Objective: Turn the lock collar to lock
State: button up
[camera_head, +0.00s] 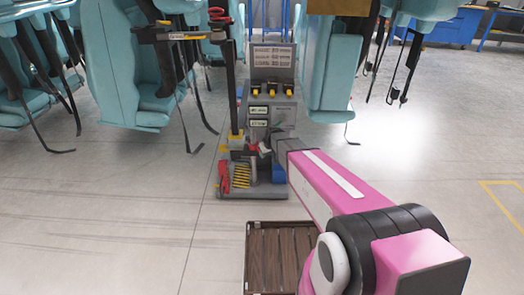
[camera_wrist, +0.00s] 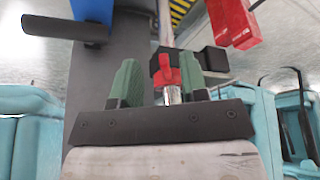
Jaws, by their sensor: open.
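In the wrist view, a small black block with a red tab (camera_wrist: 165,69) sits around a grey metal shaft. I take this as the lock collar, though its marks are too small to read. The two green fingertips of my gripper (camera_wrist: 160,78) are apart, one to each side of the red tab in the picture. Whether they touch it, I cannot tell. In the head view, my gripper (camera_head: 268,148) is at the middle of the grey stand (camera_head: 262,192), beside small red parts (camera_head: 252,147). My gripper partly hides that spot.
Teal seats (camera_head: 125,75) with hanging straps flank the stand. A brown slatted crate (camera_head: 250,262) lies in front. Floor at left is clear.

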jog(key=s+d, duration=0.3)
jog(key=s, duration=0.2)
jog(key=shift+s, duration=0.35)
jog(key=shift+d, duration=0.1)
